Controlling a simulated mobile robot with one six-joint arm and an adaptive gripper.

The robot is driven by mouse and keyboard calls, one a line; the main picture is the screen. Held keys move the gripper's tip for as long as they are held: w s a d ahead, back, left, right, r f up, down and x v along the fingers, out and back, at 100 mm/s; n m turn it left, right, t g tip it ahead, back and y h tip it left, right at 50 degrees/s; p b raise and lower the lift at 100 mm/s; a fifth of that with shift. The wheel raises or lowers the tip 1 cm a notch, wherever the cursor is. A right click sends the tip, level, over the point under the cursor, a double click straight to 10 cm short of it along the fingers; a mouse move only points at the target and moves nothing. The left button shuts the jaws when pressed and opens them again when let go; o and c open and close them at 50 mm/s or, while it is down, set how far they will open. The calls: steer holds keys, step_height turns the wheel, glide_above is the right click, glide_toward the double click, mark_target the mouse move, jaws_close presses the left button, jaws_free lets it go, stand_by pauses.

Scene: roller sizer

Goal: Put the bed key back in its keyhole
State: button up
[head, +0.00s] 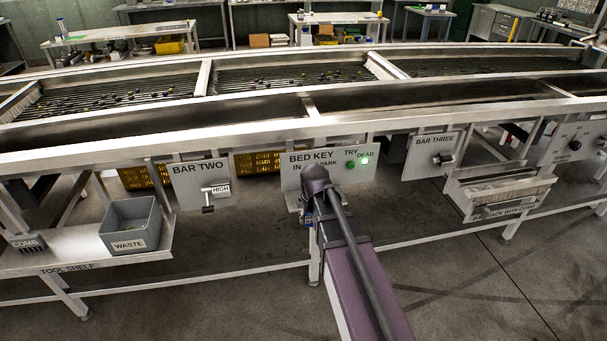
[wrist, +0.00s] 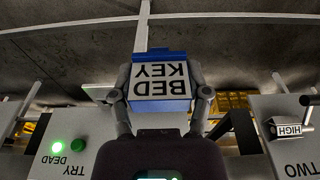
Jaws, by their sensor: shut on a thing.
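The bed key (wrist: 165,105) has a blue body with a white label reading BED KEY, upside down in the wrist view. My gripper (wrist: 163,88) is shut on it, one finger on each side. In the head view my gripper (head: 305,214) is at the lower edge of the BED KEY panel (head: 290,180), and my arm covers the panel's middle. The keyhole is hidden behind my arm. I cannot tell whether the key touches the panel. A green button and a lit green DEAD lamp (head: 364,160) are on the panel's right.
The BAR TWO panel (head: 186,189) with its HIGH lever is left, and the BAR THREE panel (head: 420,165) is right. A grey WASTE bin (head: 131,224) stands on the tool shelf (head: 30,262). A rack (head: 500,192) hangs at the right. The sizer frame (head: 230,132) runs above.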

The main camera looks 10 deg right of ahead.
steer(key=shift+d, duration=0.15)
steer(key=shift+w+r, duration=0.15)
steer(key=shift+w, duration=0.35)
steer(key=w+r+p, duration=0.3)
steer(key=w+p, duration=0.1)
steer(key=w, duration=1.1)
steer(key=shift+a+r, duration=0.25)
steer(key=shift+a, duration=0.05)
steer(key=shift+f, duration=0.1)
steer(key=shift+f+b, duration=2.75)
steer(key=shift+b, duration=0.2)
steer(key=shift+f+b, duration=1.5)
steer(key=o, duration=1)
